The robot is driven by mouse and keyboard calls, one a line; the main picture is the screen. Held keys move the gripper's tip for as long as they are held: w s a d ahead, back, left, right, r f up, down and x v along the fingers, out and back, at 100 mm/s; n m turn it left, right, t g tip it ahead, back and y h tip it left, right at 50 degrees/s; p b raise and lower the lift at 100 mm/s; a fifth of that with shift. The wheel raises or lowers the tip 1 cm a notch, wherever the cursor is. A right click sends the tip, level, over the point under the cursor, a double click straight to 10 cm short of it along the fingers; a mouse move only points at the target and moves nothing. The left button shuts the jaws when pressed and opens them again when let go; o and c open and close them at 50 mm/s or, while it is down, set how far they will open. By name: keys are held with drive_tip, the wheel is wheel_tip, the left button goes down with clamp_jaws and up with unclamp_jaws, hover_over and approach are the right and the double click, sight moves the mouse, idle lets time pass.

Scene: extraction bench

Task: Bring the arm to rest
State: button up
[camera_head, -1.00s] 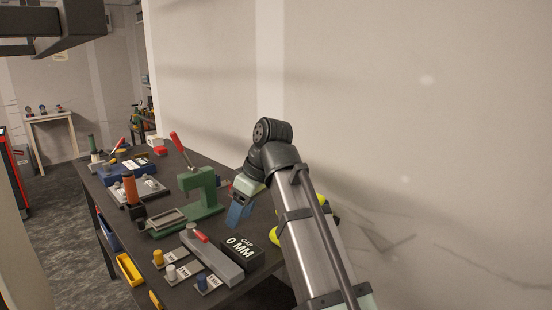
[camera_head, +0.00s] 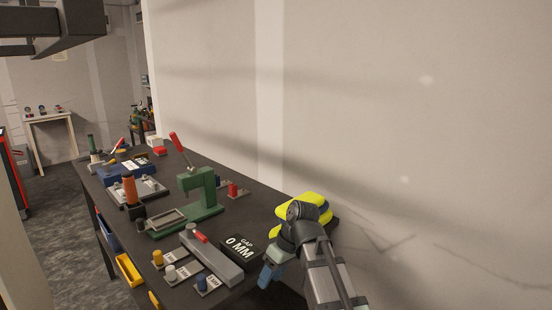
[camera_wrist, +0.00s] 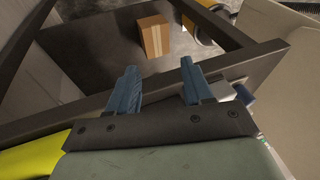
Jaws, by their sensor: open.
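My arm reaches in from the lower right of the head view. My gripper (camera_head: 268,276) points down at the right front edge of the dark workbench (camera_head: 150,218), beside the black "GAP 0 MM" block (camera_head: 240,253). In the wrist view the two blue fingers of my gripper (camera_wrist: 160,88) stand apart with nothing between them. Below them the bench frame (camera_wrist: 250,68) and the floor show.
A green press (camera_head: 203,196) with a red lever stands mid-bench. A grey bar (camera_head: 212,258) and several small knobbed blocks lie near the front. Yellow (camera_head: 128,268) and blue bins hang at the front edge. A bare wall rises behind.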

drive_tip(key=s+d+f+m+g+h, duration=0.1)
drive_tip(key=s+d+f+m, duration=0.15)
drive_tip(key=f, duration=0.85)
drive_tip(key=s+d+f+m+g, duration=0.1)
drive_tip(key=s+d+f, duration=0.25)
drive_tip(key=f, duration=0.75)
drive_tip(key=s+d+f+m+g+h, duration=0.1)
drive_tip(key=s+d+f+m, duration=0.2)
drive_tip(key=f, duration=0.8)
drive_tip(key=s+d+f+m+g+h, duration=0.1)
drive_tip(key=s+d+f, duration=0.3)
drive_tip(key=s+f, duration=0.6)
drive_tip(key=s+d+f+m+g+h, duration=0.1)
drive_tip(key=s+d+f, duration=0.4)
drive_tip(key=s+f, duration=0.6)
drive_tip(key=s+m+g, duration=0.1)
drive_tip(key=s, duration=0.5)
drive_tip(key=shift+d, duration=0.1)
